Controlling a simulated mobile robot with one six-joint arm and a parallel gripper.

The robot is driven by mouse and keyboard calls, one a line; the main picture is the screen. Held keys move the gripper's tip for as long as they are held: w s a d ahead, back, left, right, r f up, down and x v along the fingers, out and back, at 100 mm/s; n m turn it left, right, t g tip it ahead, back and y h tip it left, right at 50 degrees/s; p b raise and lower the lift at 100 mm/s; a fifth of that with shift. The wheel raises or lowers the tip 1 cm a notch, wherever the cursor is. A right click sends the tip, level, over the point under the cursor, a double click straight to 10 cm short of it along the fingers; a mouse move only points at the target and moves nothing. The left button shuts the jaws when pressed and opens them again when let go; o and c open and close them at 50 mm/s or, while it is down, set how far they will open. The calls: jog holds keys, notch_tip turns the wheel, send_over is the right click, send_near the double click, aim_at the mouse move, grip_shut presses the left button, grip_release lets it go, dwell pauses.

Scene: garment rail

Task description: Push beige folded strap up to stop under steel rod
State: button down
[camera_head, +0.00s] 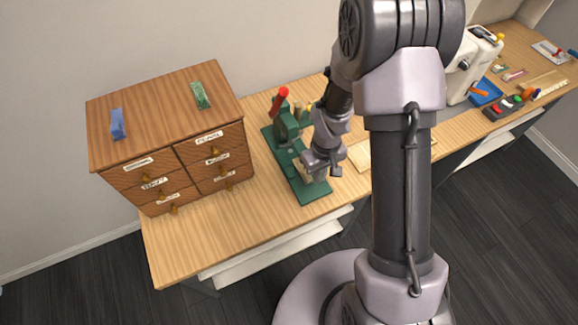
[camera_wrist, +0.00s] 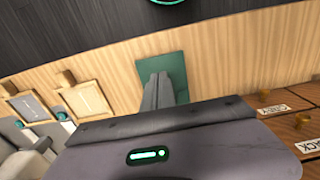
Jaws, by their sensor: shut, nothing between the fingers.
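A green press (camera_head: 287,127) with a red-tipped lever stands on a long green base plate (camera_head: 313,192) on the wooden bench. My gripper (camera_head: 313,172) is low over the front half of that plate, shut and with nothing between its fingers. In the wrist view my gripper (camera_wrist: 158,84) points at the green plate (camera_wrist: 178,66). A small pale patch shows beside the fingers in the head view; I cannot tell if it is the beige folded strap. I cannot make out the steel rod; my arm and gripper cover part of the press.
A white sewing machine (camera_head: 474,66) and a blue tray (camera_head: 485,92) are farther right. Bench space in front of the cabinet (camera_head: 205,240) is clear.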

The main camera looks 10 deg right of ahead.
aim_at(311, 187)
jog(key=f+b, duration=0.1)
jog(key=f, duration=0.2)
jog(key=f+b, duration=0.1)
jog(key=f, duration=0.3)
jog(key=f+b, duration=0.1)
jog(key=f, duration=0.2)
jog(key=shift+s+d+f, duration=0.1)
jog(key=shift+s+f, duration=0.2)
jog(key=shift+s, duration=0.1)
jog(key=w, duration=0.1)
jog(key=w+a, duration=0.1)
jog(key=w, duration=0.1)
jog(key=shift+r, duration=0.2)
jog(key=shift+w+a+r, duration=0.1)
jog(key=shift+w+a, duration=0.05)
jog(key=shift+w, duration=0.4)
jog(key=shift+b, duration=0.3)
